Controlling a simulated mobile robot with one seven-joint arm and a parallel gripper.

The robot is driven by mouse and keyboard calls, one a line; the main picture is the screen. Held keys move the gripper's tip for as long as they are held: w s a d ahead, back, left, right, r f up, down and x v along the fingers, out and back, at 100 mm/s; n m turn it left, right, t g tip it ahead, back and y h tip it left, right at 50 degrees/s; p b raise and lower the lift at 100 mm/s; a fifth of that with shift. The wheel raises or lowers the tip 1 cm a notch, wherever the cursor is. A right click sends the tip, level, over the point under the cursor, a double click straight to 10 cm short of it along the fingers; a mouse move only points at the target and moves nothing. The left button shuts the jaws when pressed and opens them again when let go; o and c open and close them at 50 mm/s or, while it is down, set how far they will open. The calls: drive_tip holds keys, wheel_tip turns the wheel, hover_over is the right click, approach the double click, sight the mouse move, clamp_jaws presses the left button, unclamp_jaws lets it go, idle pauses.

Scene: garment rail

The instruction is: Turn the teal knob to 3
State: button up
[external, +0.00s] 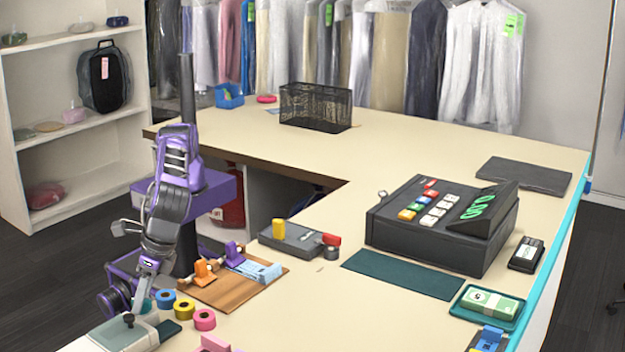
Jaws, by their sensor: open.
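A small teal piece (147,306), which looks like the teal knob, shows at the lower left, right at my gripper's fingertips. It is partly hidden by the fingers, and its pointer and any numbers cannot be read. My gripper (142,297) points down over it with open jaws. I cannot tell whether the fingers touch it. A pale grey box (148,337) with a dark knob-like part (128,319) on top lies just below, at the counter's near left edge.
Blue (166,299), yellow (185,309) and pink (204,320) rolls stand close right of my gripper. A wooden board (225,291) with tape dispensers lies behind them. A cash register (430,231) stands further right. The back counter is mostly clear.

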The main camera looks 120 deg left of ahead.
drive_tip(key=shift+n, duration=0.3)
